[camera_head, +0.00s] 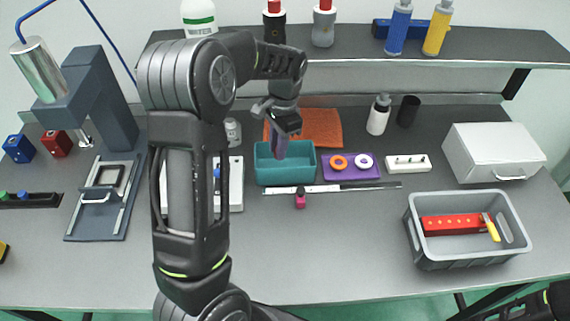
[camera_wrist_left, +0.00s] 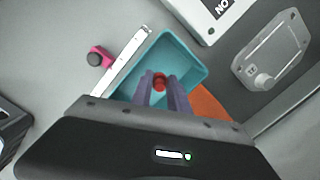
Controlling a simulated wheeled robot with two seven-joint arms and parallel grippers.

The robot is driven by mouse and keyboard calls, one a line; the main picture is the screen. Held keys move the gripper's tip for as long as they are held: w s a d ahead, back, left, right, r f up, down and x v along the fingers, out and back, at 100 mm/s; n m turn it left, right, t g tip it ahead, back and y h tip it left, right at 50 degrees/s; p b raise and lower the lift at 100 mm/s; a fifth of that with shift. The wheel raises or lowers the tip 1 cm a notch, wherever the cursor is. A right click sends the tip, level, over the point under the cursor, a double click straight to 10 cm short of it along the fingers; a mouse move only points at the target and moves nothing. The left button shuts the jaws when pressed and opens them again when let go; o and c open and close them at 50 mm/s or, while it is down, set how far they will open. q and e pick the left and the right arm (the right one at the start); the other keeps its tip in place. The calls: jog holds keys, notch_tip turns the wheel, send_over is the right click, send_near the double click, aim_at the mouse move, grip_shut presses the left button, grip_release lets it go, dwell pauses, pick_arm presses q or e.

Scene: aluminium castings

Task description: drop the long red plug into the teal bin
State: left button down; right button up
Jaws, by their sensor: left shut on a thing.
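My left gripper (camera_head: 281,150) reaches down over the teal bin (camera_head: 265,176), its purple fingertips at the bin's opening. In the left wrist view the fingers (camera_wrist_left: 161,92) are shut on the red plug (camera_wrist_left: 160,81), whose round red end shows between the tips. The teal bin also shows in this view (camera_wrist_left: 190,52), beneath and around the held plug. The plug's length is hidden by the fingers, and I cannot tell how deep it reaches. My right gripper is not in view.
A steel ruler (camera_head: 350,186) and a small pink-and-black object (camera_head: 300,199) lie in front of the bin. A purple tray with rings (camera_head: 352,176) stands to its right, an orange mat (camera_head: 322,127) behind. A grey crate (camera_head: 466,254) stands at front right. The front middle is clear.

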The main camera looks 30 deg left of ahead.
pick_arm(q)
jog(key=c, duration=1.2)
grip_release()
jog(key=r, duration=0.5)
jog(key=w+r, duration=0.1)
jog(key=r, duration=0.2)
jog(key=shift+d, duration=0.2)
jog(key=shift+f, duration=0.1)
jog(key=shift+s, duration=0.15)
